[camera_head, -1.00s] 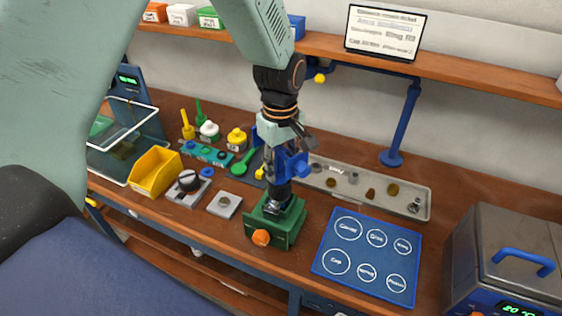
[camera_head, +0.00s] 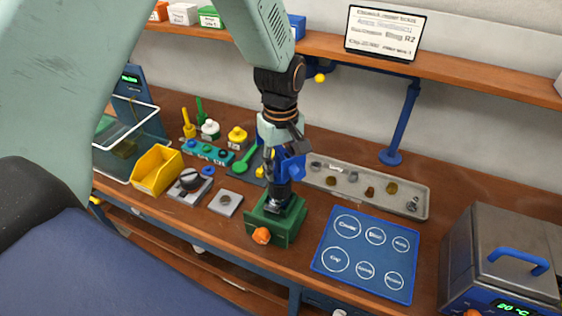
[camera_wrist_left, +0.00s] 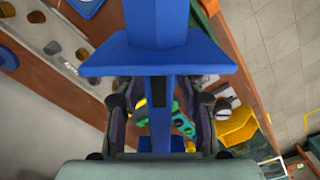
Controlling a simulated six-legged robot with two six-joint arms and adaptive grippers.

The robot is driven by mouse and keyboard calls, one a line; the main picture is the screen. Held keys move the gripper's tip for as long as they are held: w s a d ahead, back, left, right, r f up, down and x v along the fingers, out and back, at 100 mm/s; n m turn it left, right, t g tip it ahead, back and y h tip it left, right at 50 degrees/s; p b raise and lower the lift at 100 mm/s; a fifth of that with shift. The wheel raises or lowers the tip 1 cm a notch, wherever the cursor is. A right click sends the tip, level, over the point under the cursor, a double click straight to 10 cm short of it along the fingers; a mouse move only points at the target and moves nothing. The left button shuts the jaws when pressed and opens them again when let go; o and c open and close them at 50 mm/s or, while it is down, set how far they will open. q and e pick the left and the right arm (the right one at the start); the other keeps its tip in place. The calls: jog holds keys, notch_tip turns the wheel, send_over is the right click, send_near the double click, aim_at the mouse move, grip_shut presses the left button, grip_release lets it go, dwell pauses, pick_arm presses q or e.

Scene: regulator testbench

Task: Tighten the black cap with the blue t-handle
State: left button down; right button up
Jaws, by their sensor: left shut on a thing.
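The blue t-handle (camera_head: 293,168) is upright above the green vise block (camera_head: 283,229), which has an orange knob in front. My left gripper (camera_head: 275,163) points down and is shut on the t-handle. In the left wrist view the t-handle (camera_wrist_left: 160,58) fills the middle, its stem between the fingers (camera_wrist_left: 160,115). A dark part (camera_head: 279,196), which looks like the black cap, sits under the handle at the top of the vise. Where handle and cap meet is too small to make out. My right gripper is not in view.
A blue mat (camera_head: 366,253) with white circles lies right of the vise. A grey tray (camera_head: 337,186) with small parts lies behind. A yellow bin (camera_head: 157,171) and a small grey plate (camera_head: 225,203) lie left. A metal box (camera_head: 505,255) stands at the right edge.

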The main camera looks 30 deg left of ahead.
pick_arm(q)
jog(key=shift+m, duration=0.3)
jog(key=shift+r+m+p, duration=0.1)
jog(key=shift+m+p, duration=0.3)
jog(key=shift+p, duration=0.15)
jog(key=shift+m+p, duration=0.75)
jog(key=shift+m, duration=0.35)
jog(key=shift+a+m, duration=0.1)
jog(key=shift+m, duration=0.7)
jog(key=shift+s, duration=0.1)
jog(key=shift+m, duration=0.8)
